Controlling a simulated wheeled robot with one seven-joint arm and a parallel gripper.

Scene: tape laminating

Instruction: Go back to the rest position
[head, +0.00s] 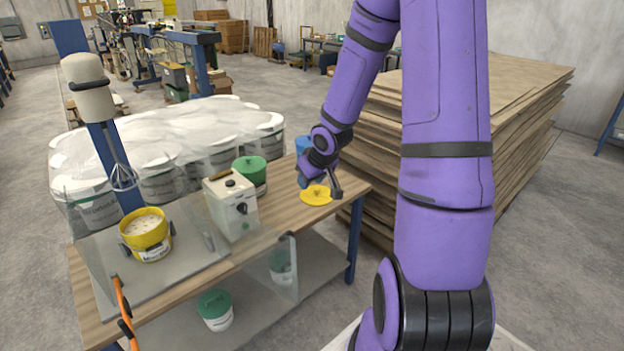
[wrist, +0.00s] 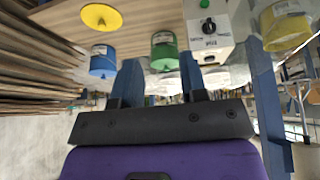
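My gripper (head: 334,182) is at the right end of the workbench (head: 285,207), at the end of my purple arm. In the wrist view its two fingers (wrist: 161,65) stand apart with nothing between them, so it is open and empty. A yellow lid (head: 316,196) lies flat on the bench close to the gripper in the head view. In the wrist view the yellow lid (wrist: 101,17) is off to the upper left, apart from the fingers. A blue-lidded tub (head: 303,146) is partly hidden behind my wrist.
A green-lidded tub (head: 249,172) and a control box (head: 232,204) stand on the bench. Stacked boards (head: 520,100) rise behind my arm. A clear panel (head: 268,275) hangs at the bench front.

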